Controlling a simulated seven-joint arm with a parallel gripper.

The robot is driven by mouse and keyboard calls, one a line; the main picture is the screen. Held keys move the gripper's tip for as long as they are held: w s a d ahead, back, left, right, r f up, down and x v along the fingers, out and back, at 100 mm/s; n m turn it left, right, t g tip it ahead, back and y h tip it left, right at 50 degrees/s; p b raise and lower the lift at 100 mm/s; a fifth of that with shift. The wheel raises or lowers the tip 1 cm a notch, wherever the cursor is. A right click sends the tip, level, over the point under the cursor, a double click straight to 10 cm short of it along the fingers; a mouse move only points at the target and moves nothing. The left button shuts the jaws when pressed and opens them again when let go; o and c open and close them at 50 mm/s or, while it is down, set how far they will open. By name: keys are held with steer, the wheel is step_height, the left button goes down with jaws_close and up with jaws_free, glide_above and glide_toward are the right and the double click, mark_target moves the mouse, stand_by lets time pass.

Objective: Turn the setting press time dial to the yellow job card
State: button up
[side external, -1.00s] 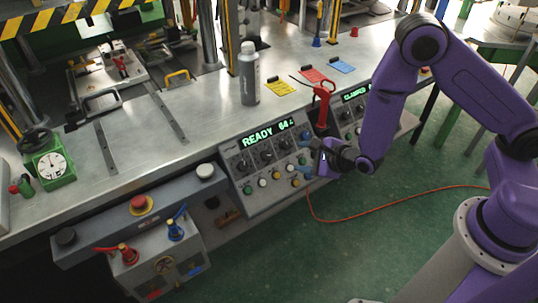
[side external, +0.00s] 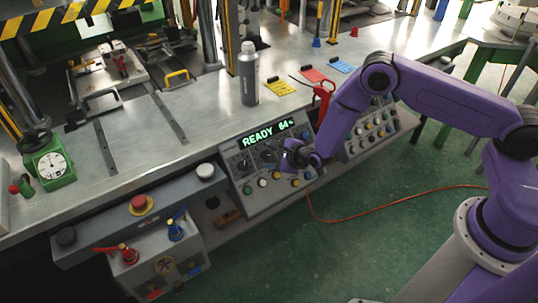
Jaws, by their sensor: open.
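The yellow job card (side external: 278,88) lies on the bench top above the left control panel (side external: 232,196). This panel has a green display (side external: 268,134) reading READY 64 and a row of dark dials under it. The left dial (side external: 243,163) and the middle dial (side external: 267,156) show. The right part of the row is hidden behind my gripper. I cannot tell which dial is the press time one. My gripper (side external: 287,156) is open, close in front of the panel's right half. I cannot tell whether it touches a dial.
A red card (side external: 311,75) and a blue card (side external: 340,65) lie beside the yellow one. A grey bottle (side external: 249,75) and a red-handled tool (side external: 322,100) stand near the panel. A second panel (side external: 372,130) is at the right. An orange cable (side external: 400,203) crosses the green floor.

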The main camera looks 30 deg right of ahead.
steer(key=shift+x, duration=0.9)
steer(key=shift+c, duration=0.4)
steer(key=c, duration=1)
